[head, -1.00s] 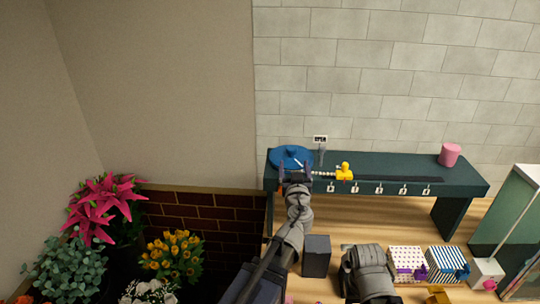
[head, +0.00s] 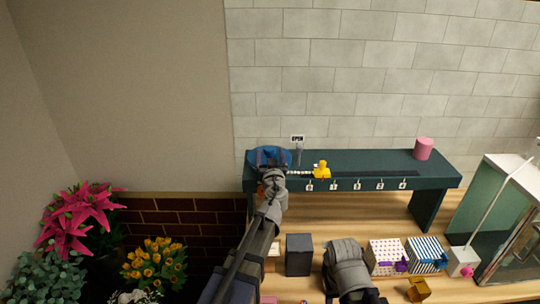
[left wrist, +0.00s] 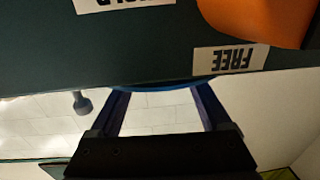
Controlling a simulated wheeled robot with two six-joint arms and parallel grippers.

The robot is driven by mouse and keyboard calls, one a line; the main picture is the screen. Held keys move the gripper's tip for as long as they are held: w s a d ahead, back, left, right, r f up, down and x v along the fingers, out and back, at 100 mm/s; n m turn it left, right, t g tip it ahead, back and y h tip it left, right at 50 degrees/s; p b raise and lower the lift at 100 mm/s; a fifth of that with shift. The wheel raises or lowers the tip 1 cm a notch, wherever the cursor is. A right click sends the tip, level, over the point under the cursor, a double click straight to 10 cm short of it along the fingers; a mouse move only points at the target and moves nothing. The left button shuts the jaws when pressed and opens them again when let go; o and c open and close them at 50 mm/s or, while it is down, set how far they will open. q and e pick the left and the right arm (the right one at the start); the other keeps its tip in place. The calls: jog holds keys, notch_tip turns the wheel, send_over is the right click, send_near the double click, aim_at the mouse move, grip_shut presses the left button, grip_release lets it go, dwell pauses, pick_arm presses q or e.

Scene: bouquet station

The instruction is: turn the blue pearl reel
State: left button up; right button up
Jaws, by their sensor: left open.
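The blue pearl reel (head: 284,156) sits at the left end of the dark green shelf (head: 385,164). A short string of pale pearls (head: 300,172) runs right from it to a yellow duck-like piece (head: 322,170). My left gripper (head: 271,168) is at the reel's front and hides part of it. In the left wrist view its two fingers (left wrist: 160,92) are apart, with a thin blue edge (left wrist: 150,89) seen between their tips. I cannot tell whether they touch the reel.
Numbered tags line the shelf front, and a pink cylinder (head: 424,148) stands at its right. Patterned boxes (head: 386,256) and a dark block (head: 299,254) stand below.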

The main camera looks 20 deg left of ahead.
pick_arm(q)
jog(key=shift+w, duration=0.1)
grip_shut()
dwell(0.7)
dwell(0.3)
